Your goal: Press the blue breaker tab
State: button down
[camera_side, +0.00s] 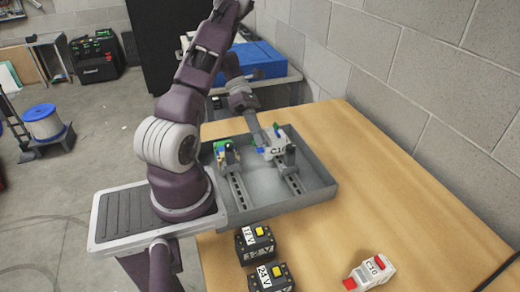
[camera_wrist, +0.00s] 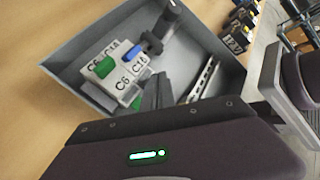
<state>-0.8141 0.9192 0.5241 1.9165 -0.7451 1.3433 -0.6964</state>
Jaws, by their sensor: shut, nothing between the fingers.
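The blue breaker tab (camera_wrist: 133,50) sits on a white breaker marked C16 (camera_wrist: 140,64) in the grey tray, in the wrist view. In the side view a small blue tab (camera_side: 261,150) shows just below my fingertips. My gripper (camera_side: 260,141) is shut and empty, pointing down into the tray. In the wrist view its dark fingers (camera_wrist: 155,84) end a little below the blue tab in the picture. Whether they touch any breaker I cannot tell. A neighbouring breaker marked C6 has a green tab (camera_wrist: 105,67).
The grey tray (camera_side: 322,190) holds metal rails with dark end blocks. Two black boxes with yellow tops (camera_side: 256,243) (camera_side: 270,277) and a loose white C10 breaker with red parts (camera_side: 370,272) lie on the wooden table (camera_side: 400,205). The table to the right is largely clear.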

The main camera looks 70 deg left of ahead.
jog(key=shift+f, duration=0.1)
dwell(0.7)
jog(key=shift+f, duration=0.4)
jog(key=shift+f, duration=0.35)
jog(key=shift+f, duration=0.3)
dwell(0.5)
jog(key=shift+w+r, duration=0.1)
jog(key=shift+r, duration=0.05)
jog(key=shift+w+r, duration=0.1)
jog(key=shift+r, duration=1)
